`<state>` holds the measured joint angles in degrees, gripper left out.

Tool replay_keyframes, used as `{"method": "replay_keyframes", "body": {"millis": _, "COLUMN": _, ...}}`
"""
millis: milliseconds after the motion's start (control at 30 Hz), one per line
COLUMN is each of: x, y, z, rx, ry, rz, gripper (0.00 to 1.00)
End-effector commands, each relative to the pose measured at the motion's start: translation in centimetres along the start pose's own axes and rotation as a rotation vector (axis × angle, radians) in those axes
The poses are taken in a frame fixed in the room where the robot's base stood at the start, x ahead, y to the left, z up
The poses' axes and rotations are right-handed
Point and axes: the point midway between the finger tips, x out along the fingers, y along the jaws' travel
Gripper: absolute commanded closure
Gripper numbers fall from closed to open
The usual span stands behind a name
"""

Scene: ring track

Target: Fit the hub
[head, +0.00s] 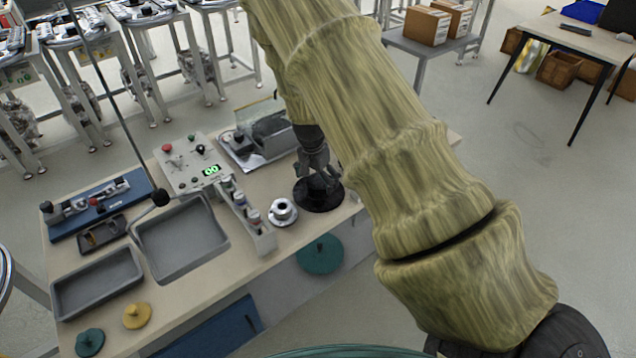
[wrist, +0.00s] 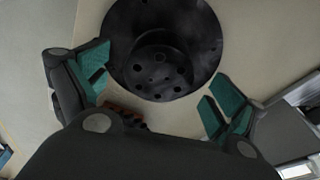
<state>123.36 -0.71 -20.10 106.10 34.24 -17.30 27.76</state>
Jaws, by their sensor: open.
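A black round part with a ring of bolt holes (wrist: 158,72), which looks like the hub, stands on a wider black disc (wrist: 205,35). In the head view the black disc (head: 322,204) lies at the right end of the workbench. My gripper (head: 316,172) is directly over it, partly hidden by my arm. In the wrist view my gripper (wrist: 155,95) is open. Its teal-padded fingers are apart, left and right of the raised part, with nothing between them held. Whether they touch it I cannot tell. A silver flanged piece (head: 283,212) stands left of the disc.
On the bench (head: 225,262) are a control box with a green display (head: 205,165), a rail with cylinders (head: 247,215), grey trays (head: 180,238), a blue fixture (head: 97,207) and a yellow knobbed disc (head: 137,315). A grey machine (head: 262,135) stands behind my gripper.

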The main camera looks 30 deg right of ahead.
Motion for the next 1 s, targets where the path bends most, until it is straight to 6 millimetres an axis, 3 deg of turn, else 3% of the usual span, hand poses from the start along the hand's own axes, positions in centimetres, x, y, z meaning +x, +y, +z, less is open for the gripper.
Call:
{"method": "replay_keyframes", "body": {"millis": 300, "x": -5.8, "y": -0.1, "z": -0.1, "rx": 0.000, "ry": 0.002, "rz": -0.002, "gripper": 0.05}}
{"method": "replay_keyframes", "body": {"millis": 500, "x": -8.4, "y": 0.0, "z": -0.1, "rx": 0.000, "ry": 0.001, "rz": -0.001, "gripper": 0.05}}
{"method": "replay_keyframes", "body": {"millis": 700, "x": -9.6, "y": 0.0, "z": -0.1, "rx": 0.002, "ry": 0.000, "rz": 0.000, "gripper": 0.05}}
{"method": "replay_keyframes", "body": {"millis": 1000, "x": -9.7, "y": 0.0, "z": -0.1, "rx": 0.001, "ry": 0.000, "rz": 0.000, "gripper": 0.05}}
